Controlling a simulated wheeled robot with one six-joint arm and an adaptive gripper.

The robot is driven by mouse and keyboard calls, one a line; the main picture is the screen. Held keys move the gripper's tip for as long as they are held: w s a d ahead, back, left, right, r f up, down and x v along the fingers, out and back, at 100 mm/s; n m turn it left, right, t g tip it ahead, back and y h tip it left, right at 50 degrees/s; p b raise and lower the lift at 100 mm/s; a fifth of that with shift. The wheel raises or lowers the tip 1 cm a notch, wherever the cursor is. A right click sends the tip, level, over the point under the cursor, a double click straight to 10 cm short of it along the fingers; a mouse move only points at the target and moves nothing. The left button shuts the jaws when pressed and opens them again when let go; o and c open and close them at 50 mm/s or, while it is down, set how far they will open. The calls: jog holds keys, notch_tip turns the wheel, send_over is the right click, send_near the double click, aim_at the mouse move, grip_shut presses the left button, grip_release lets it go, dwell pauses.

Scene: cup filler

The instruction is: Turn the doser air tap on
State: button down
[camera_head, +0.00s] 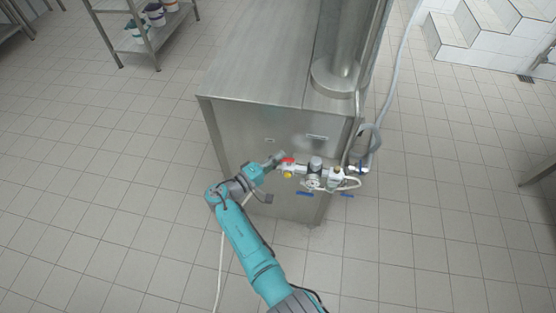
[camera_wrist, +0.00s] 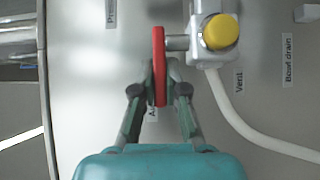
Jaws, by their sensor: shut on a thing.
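The doser air tap has a red handle (camera_wrist: 159,62), seen edge-on in the wrist view as a long narrow bar. It joins a silver valve body with a yellow round cap (camera_wrist: 220,32). My gripper (camera_wrist: 160,88) is shut on the lower part of the red handle, one finger on each side. In the head view my gripper (camera_head: 277,161) reaches the red handle (camera_head: 288,161) at the left end of the valve row. A label beside the handle is mostly hidden by my fingers.
The steel cabinet (camera_head: 255,125) stands close behind the valves. Blue-handled taps (camera_head: 305,193) hang below the row. A pale hose (camera_wrist: 245,130) curves right of my gripper, near labels "Vent" (camera_wrist: 239,82) and "Bowl drain" (camera_wrist: 287,60). Tiled floor (camera_head: 120,200) is clear at left.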

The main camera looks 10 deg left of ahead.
jog(key=shift+w+f+m+g+h, duration=0.1)
jog(key=shift+w+m+g+h, duration=0.1)
jog(key=shift+m+g+h, duration=0.35)
jog(key=c, duration=1.5)
grip_release()
jog(key=v, duration=1.2)
jog(key=shift+w+a, duration=0.1)
